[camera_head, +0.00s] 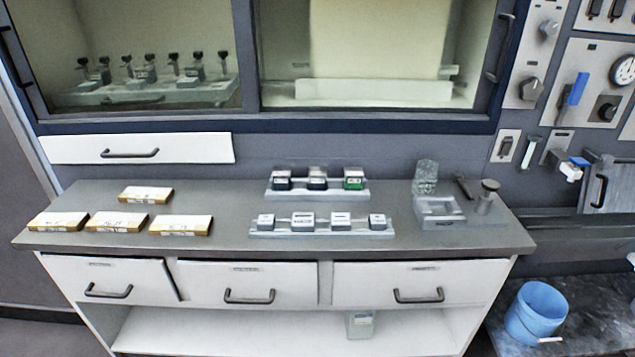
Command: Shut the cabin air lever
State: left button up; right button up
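No lever in the camera_head view carries a label I can read, so I cannot tell which one is the cabin air lever. A blue lever (577,89) stands tilted on the grey control panel (604,55) at the upper right. Below it, a small lever with a pale handle (530,151) sits on the wall. A valve with a blue handle (578,162) sticks out of the wall to its right. Neither of my grippers is in view.
A grey-topped counter (230,240) with closed drawers holds labelled packets (146,195), racks of small boxes (320,231) and a glass jar (425,175). Above it is a glass-fronted cabin (375,50). A blue bucket (536,312) stands at the lower right.

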aim_at(573, 98)
jog(key=z, duration=1.25)
jog(key=i+l, duration=0.15)
jog(key=l+z, duration=0.05)
